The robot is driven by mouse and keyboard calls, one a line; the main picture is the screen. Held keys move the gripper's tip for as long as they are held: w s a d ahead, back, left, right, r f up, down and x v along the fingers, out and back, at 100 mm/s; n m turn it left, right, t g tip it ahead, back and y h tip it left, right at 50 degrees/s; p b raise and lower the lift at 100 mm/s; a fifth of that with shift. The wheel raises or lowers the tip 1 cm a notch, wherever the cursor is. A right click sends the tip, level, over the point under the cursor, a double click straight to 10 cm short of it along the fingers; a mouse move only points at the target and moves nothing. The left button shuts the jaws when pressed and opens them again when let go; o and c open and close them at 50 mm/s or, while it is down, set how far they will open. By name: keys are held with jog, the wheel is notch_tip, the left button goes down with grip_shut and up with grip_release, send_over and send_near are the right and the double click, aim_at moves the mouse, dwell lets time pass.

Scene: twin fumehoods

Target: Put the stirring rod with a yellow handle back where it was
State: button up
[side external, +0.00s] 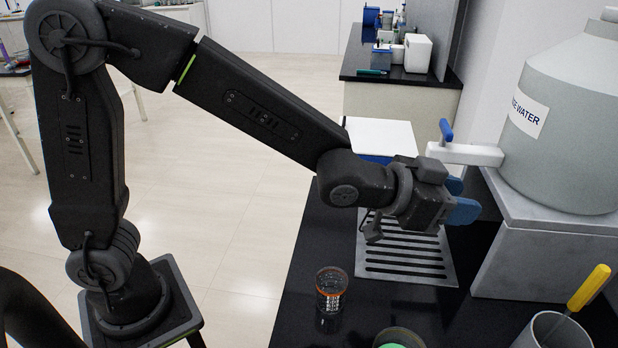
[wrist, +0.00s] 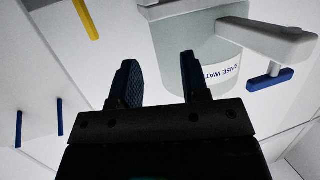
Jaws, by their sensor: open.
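The stirring rod with a yellow handle (side external: 588,288) leans in a grey cylindrical holder (side external: 553,331) at the lower right of the side view. Its lower part is hidden inside the holder. The yellow handle also shows at the upper left of the wrist view (wrist: 86,18). My gripper (side external: 462,199) is near the tap of the water tank, above the slotted drain plate, well to the left of the rod. In the wrist view my gripper (wrist: 157,75) has its two blue-padded fingers apart with nothing between them.
The grey rinse water tank (side external: 572,115) stands on a raised block, its white tap with blue lever (side external: 465,152) close to my gripper. A slotted drain plate (side external: 405,262) lies below. A glass beaker with an orange rim (side external: 331,291) and a green-filled container (side external: 398,338) stand on the black counter.

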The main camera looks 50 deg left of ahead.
jog(key=s+a+r+n+g+y, duration=0.15)
jog(key=s+a+y, duration=0.25)
jog(key=a, duration=0.7)
jog(key=s+a+f+n+g+y, duration=0.1)
jog(key=s+a+n+g, duration=0.1)
jog(key=s+a, duration=0.4)
jog(key=s+a+f+n+g+y, duration=0.1)
jog(key=s+a, duration=0.5)
jog(key=s, duration=0.7)
jog(key=n+g+y, duration=0.1)
jog(key=g, duration=0.1)
jog(key=shift+f+n+g, duration=0.3)
jog(key=shift+n+g, duration=0.05)
